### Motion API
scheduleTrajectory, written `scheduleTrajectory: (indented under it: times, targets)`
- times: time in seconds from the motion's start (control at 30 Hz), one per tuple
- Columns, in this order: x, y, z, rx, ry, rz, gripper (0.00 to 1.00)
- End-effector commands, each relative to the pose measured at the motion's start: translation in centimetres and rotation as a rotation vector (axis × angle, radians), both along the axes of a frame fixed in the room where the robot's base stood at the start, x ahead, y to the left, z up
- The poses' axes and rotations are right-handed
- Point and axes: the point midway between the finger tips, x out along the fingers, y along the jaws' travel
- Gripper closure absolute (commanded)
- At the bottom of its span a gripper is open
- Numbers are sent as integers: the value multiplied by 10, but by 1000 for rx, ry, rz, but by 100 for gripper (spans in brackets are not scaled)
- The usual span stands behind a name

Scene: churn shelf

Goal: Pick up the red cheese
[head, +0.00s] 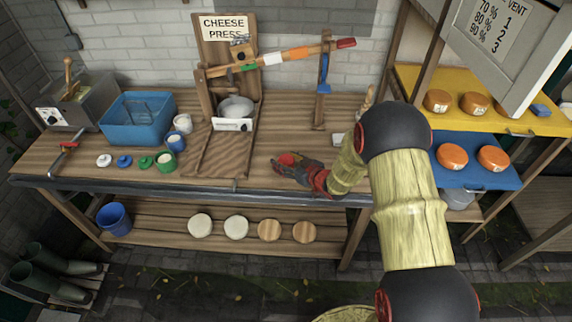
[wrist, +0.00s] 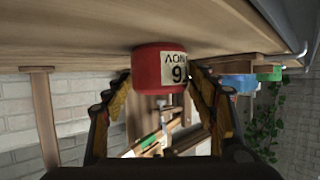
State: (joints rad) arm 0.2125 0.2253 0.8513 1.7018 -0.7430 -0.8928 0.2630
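The red cheese (wrist: 147,82) is a short red cylinder with a white label showing a 9. It stands on the wooden worktop (wrist: 60,35), which appears at the top of the tilted wrist view. My gripper (wrist: 160,84) is open, with one finger on each side of the cheese and its tips close to the sides. I cannot tell whether either finger touches. In the head view the red cheese (head: 287,158) shows just at the tips of my gripper (head: 292,166), near the worktop's front edge; the gripper partly hides it.
The cheese press (head: 228,90) stands behind and left, with its long lever reaching right. A blue tub (head: 136,121), cups and small lids are on the left of the worktop. Orange cheeses (head: 452,156) sit on the yellow and blue shelves at right.

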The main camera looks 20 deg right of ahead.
Motion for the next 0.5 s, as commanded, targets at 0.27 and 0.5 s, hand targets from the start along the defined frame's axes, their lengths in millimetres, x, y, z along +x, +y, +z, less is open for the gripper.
scheduleTrajectory:
  times: [0.27, 0.5]
  targets:
    - [0, 0, 0, 0, 0, 0, 60]
    - [0, 0, 0, 0, 0, 0, 74]
